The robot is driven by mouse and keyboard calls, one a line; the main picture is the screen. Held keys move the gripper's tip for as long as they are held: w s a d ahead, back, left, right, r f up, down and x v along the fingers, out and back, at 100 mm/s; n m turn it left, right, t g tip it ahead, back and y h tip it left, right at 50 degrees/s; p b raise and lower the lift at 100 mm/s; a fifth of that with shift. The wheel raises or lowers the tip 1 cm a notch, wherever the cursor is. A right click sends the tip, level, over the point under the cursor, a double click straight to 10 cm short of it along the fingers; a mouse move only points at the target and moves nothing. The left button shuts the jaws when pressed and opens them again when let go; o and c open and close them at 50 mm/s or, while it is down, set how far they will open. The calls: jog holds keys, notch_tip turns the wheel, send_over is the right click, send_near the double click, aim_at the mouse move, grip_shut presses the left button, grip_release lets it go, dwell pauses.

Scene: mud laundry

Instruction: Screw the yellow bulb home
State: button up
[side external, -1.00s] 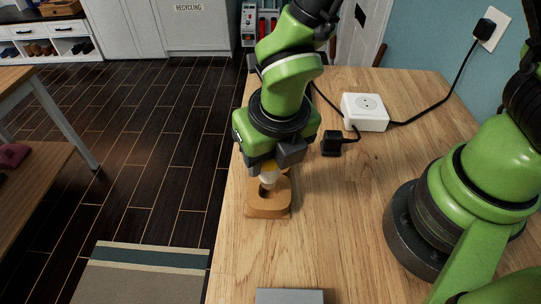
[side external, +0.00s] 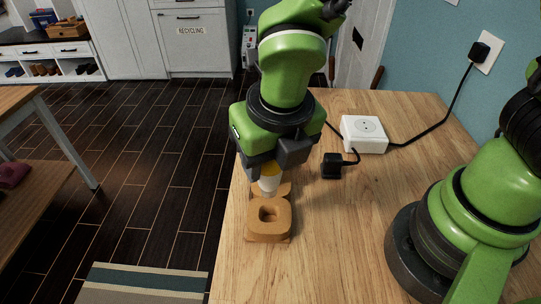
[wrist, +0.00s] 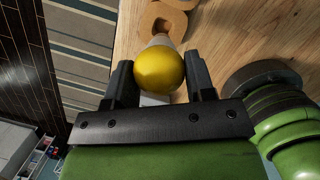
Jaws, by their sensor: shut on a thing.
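The yellow bulb (side external: 269,171) is held between the fingers of my gripper (side external: 270,164), with its pale lower part pointing down. In the wrist view the round yellow glass (wrist: 159,71) fills the gap between the two dark fingers (wrist: 160,78). A wooden block (side external: 256,229) with a round hole stands on the table just in front of and below the bulb in the side view. The bulb appears raised clear of the hole. The block also shows beyond the bulb in the wrist view (wrist: 152,24). The bulb's lower end is partly hidden in the wrist view.
A white outlet box (side external: 363,134) and a black plug adapter (side external: 332,166) with a cord lie on the wooden table (side external: 340,250), right of my gripper. The cord runs to a wall plug (side external: 480,52).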

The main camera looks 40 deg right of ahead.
aim_at(270, 188)
jog(key=shift+s+x, duration=0.2)
jog(key=shift+x, duration=0.65)
jog(key=shift+s+x, duration=0.15)
jog(key=shift+x, duration=0.65)
jog(key=shift+s+x, duration=0.2)
jog(key=shift+x, duration=0.65)
jog(key=shift+a+f, duration=0.15)
jog(key=shift+f, duration=0.2)
jog(key=shift+f, duration=0.3)
jog(key=shift+s+x, duration=0.2)
jog(key=shift+x, duration=0.7)
dwell(2.2)
jog(key=o, duration=1.2)
jog(key=shift+c, duration=0.2)
jog(key=c, duration=0.4)
